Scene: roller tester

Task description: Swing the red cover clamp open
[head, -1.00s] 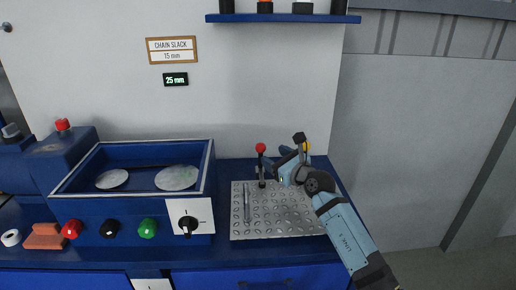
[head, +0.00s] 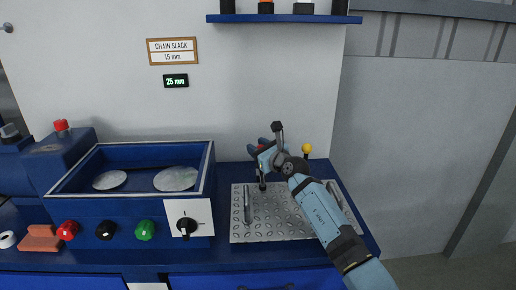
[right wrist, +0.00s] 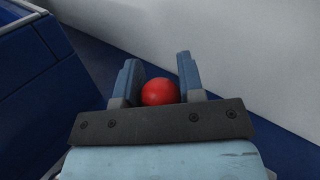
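The red knob (right wrist: 160,92) sits between the two fingers of my right gripper (right wrist: 161,82) in the right wrist view. The fingers stand apart, one on each side of it, with little or no gap visible; I cannot tell whether they press on it. In the head view my right gripper (head: 265,153) is at the top of the red-knobbed lever (head: 262,182), and mostly hides the knob. The lever stands upright at the back left of the metal plate (head: 285,228). My left gripper is not in view.
A yellow-knobbed lever (head: 306,150) stands just right of my right gripper. A blue open-topped box (head: 130,157) with coloured knobs on its front is to the left. A display (head: 176,80) reads 25 mm. A shelf (head: 285,19) hangs above.

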